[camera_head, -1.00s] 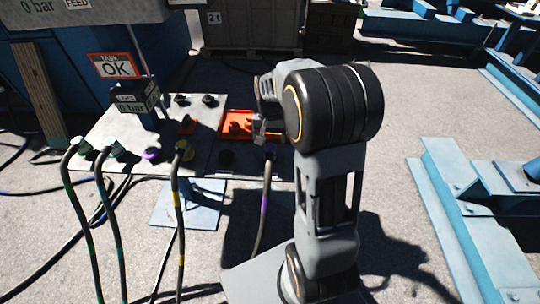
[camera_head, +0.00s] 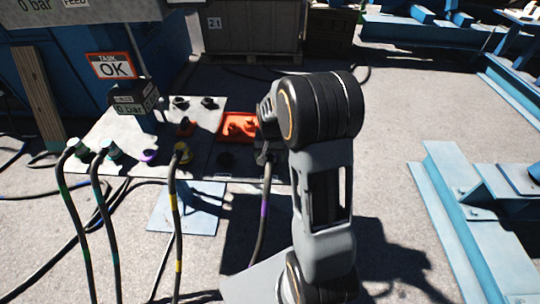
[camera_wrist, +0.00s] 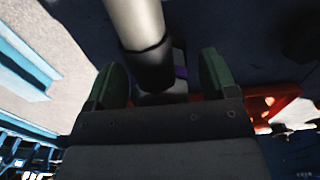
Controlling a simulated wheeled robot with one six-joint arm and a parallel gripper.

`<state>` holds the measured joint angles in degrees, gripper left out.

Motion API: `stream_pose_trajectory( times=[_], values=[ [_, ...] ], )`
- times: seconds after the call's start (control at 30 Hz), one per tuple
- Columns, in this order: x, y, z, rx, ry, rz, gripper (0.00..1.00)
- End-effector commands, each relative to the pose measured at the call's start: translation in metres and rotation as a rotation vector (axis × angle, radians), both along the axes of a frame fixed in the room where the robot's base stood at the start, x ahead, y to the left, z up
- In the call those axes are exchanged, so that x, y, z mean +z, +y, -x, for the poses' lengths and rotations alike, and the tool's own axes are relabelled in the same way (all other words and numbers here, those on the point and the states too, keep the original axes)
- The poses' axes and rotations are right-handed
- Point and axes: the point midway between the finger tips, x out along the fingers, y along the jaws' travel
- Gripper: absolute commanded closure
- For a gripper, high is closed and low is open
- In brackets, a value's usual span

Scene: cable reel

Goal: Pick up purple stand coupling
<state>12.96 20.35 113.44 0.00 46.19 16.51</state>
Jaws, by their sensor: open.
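The purple-banded hose (camera_head: 264,212) rises to its stand coupling (camera_head: 264,156), close beside my arm in the head view. In the wrist view the pale hose end and its black collar (camera_wrist: 153,68) lie between my gripper's (camera_wrist: 160,78) two green-grey fingers. A sliver of purple (camera_wrist: 180,72) shows beside the collar. The fingers stand apart with a gap on both sides of the coupling. In the head view my gripper is mostly hidden by my own arm.
A yellow-collared hose (camera_head: 181,150) and two green-collared hoses (camera_head: 76,148) stand to the left on the panel. A purple port ring (camera_head: 149,156) sits between them. An orange tray (camera_head: 238,126) lies behind the coupling. Blue steel beams (camera_head: 450,215) lie at right.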

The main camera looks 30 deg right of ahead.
Motion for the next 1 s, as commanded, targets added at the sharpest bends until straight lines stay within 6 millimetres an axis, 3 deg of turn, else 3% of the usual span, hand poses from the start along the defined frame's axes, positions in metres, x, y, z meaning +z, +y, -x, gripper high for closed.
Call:
stream_pose_trajectory(
  times=[0.1, 0.7, 1.0],
  values=[
    [0.0007, 0.0, 0.0, 0.0, 0.0, 0.0, 0.21],
    [0.0009, 0.0, 0.0001, 0.0, 0.0, 0.0, 0.79],
    [0.0038, -0.0001, -0.0003, 0.0, -0.001, 0.0, 0.8]
  ],
)
